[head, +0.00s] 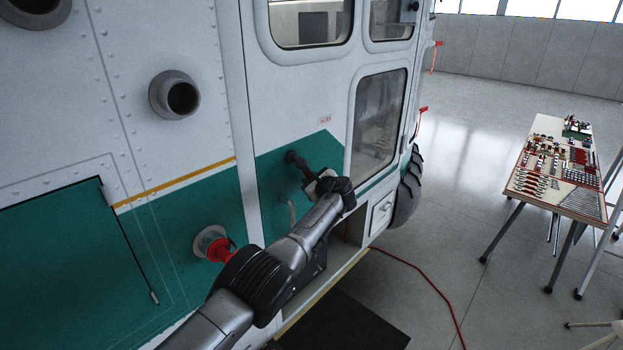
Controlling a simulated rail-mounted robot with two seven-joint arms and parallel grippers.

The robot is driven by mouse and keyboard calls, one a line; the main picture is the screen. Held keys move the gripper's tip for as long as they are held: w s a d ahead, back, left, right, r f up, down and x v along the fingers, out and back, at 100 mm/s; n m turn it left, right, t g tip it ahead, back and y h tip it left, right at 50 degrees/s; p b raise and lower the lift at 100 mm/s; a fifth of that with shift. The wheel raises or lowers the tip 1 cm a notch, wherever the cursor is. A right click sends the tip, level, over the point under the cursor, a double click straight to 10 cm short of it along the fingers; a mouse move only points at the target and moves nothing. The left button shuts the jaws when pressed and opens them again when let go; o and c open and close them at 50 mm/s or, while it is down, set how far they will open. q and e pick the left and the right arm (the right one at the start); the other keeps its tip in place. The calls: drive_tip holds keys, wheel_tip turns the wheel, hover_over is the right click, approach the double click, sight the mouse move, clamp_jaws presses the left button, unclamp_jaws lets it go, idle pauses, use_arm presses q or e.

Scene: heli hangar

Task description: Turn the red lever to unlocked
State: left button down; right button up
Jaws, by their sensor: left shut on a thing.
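A red lever-like fitting (220,250) sits on a round pale plate on the green lower side of the helicopter, at lower centre-left. My left arm passes close to its right side in the picture. My left gripper (312,180) is up at the door, shut on a dark handle (294,158) with a round black mount. The grip itself is small and partly hidden by my wrist. I cannot read any locked or unlocked mark. My right gripper is not in view.
A grey curved grab handle (288,211) is below the dark handle. A black tire (408,188) stands beyond the door. A red hose (428,282) and a black mat (343,325) lie on the floor.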

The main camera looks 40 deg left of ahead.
use_arm(q)
drive_tip(key=shift+s+f, duration=0.1)
drive_tip(key=shift+s, duration=0.05)
idle(0.4)
drive_tip(key=c, duration=1)
unclamp_jaws()
drive_tip(key=shift+c, duration=0.2)
drive_tip(key=shift+d+r+p, duration=0.3)
drive_tip(key=shift+d+p, duration=0.05)
drive_tip(key=shift+p, duration=0.5)
drive_tip(key=v, duration=1.3)
drive_tip(key=shift+p, duration=0.35)
drive_tip(key=shift+d+f, duration=0.1)
